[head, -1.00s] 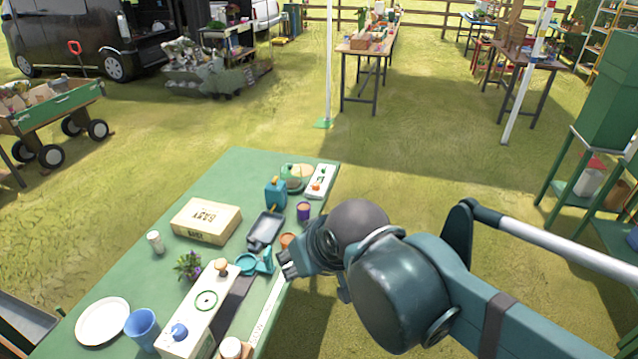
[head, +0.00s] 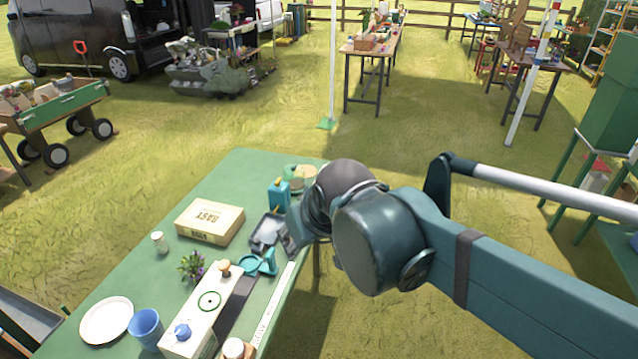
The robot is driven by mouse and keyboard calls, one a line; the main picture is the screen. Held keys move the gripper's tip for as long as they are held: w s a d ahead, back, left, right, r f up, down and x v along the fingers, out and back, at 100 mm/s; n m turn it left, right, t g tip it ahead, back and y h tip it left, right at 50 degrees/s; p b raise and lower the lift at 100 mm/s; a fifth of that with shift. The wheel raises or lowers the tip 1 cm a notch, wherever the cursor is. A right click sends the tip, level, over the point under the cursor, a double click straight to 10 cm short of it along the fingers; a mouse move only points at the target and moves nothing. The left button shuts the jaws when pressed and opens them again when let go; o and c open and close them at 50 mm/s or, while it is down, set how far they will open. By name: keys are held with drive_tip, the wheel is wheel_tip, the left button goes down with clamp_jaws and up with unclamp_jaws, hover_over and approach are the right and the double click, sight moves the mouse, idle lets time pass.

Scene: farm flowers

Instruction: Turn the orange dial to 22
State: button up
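No orange dial shows clearly at this moment. The white panel with a small orange-red knob at the far right corner of the table is hidden behind my arm. A long white box (head: 197,318) lies at the near right side of the green table, with a blue knob (head: 183,331) and a green ring (head: 209,302) on its top. My gripper (head: 285,245) is over the table's right side, close to the dark tray and the teal tool. Its fingers are small and partly hidden, so I cannot tell whether it is open or holds anything.
The green table (head: 125,270) carries a cardboard box (head: 209,222), a dark tray (head: 265,231), a teal tape-like tool (head: 258,264), a teal can (head: 279,195), a potted plant (head: 192,267), a white plate (head: 106,320) and a blue cup (head: 145,328). Bare table lies left of the box.

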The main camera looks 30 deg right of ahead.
drive_tip(key=w+d+r+n+g+p, duration=0.15)
drive_tip(key=w+d, duration=0.45)
drive_tip(key=w, duration=0.7)
drive_tip(key=w+d+r+n+g+p, duration=0.1)
drive_tip(key=w+d+r+g+p, duration=0.3)
drive_tip(key=w, duration=0.9)
drive_tip(key=shift+n+g, duration=0.55)
drive_tip(key=shift+n, duration=0.3)
drive_tip(key=shift+w+d+f+p, duration=0.45)
drive_tip(key=shift+w+d+f, duration=2.8)
drive_tip(key=shift+f, duration=0.45)
drive_tip(key=shift+w+d+f+p, duration=0.5)
drive_tip(key=shift+w+d+f, duration=2.75)
drive_tip(key=shift+f, duration=0.45)
drive_tip(key=shift+w+d+f+p, duration=0.45)
drive_tip(key=shift+w+d+f, duration=2.55)
drive_tip(key=shift+w+f, duration=0.55)
drive_tip(key=shift+s+f, duration=0.15)
drive_tip(key=shift+f, duration=0.05)
drive_tip(key=shift+f+b, duration=0.4)
drive_tip(key=shift+f, duration=3.45)
drive_tip(key=c, duration=0.9)
